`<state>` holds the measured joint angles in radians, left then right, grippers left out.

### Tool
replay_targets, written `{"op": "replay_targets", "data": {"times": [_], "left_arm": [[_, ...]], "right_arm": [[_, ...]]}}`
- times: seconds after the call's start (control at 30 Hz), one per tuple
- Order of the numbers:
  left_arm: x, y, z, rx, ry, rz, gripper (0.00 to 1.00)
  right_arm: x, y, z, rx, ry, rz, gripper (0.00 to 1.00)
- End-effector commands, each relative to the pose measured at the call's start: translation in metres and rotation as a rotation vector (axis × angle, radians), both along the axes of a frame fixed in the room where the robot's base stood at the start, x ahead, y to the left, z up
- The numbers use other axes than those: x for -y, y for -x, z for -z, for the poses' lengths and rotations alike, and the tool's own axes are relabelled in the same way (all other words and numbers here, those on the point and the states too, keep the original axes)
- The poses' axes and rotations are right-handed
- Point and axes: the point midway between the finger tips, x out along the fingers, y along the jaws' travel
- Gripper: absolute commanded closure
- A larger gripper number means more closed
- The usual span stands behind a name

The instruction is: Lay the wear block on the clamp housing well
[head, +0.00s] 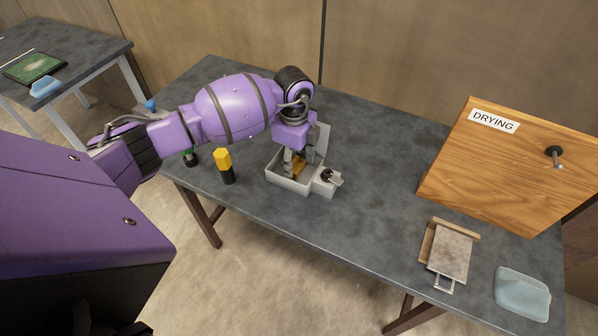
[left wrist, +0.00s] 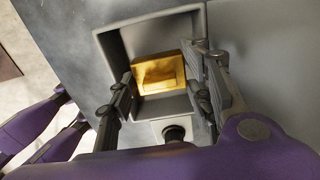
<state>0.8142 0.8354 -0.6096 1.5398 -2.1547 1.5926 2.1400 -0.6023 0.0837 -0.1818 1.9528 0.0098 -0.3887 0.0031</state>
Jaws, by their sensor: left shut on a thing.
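The wear block (head: 299,168) is a small golden-yellow block with a raised square face, seen clearly in the left wrist view (left wrist: 160,72). My left gripper (head: 295,160) is shut on it, one finger at each side; both fingers show in the left wrist view (left wrist: 162,68). The clamp housing (head: 290,184) is a light grey open box with a raised plate at its back and a dark knob at its front right. The block is within the outline of its well (left wrist: 112,50). I cannot tell whether it touches the floor. My right gripper is not in view.
A yellow-and-black hexagonal-topped item (head: 225,165) stands left of the housing. A wooden DRYING board (head: 510,165) with a peg, a small wooden stand with a grey plate (head: 450,252) and a blue folded cloth (head: 522,292) are right. The table between is clear.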

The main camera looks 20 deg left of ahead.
Motion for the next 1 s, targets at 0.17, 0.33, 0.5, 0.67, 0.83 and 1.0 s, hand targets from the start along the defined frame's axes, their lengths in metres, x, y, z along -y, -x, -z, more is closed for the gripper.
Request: {"op": "replay_targets", "data": {"times": [0.17, 0.33, 0.5, 0.67, 0.83, 1.0], "left_arm": [[0.000, -0.001, -0.001, 0.003, 0.000, 0.001, 0.99], [0.000, -0.001, -0.001, 0.003, 0.000, 0.001, 0.99], [0.000, -0.001, -0.001, 0.003, 0.000, 0.001, 0.99], [0.000, -0.001, -0.001, 0.003, 0.000, 0.000, 0.99], [0.000, -0.001, 0.001, 0.003, 0.000, 0.001, 0.99], [0.000, -0.001, 0.003, 0.003, 0.000, 0.001, 0.99]], "right_arm": [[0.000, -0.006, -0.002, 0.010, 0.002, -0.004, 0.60], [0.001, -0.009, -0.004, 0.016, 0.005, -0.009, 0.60], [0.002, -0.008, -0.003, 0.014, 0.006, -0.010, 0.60], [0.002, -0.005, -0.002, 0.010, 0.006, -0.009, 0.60], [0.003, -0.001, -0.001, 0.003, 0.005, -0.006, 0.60], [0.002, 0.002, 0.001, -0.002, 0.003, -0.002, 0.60]]}}
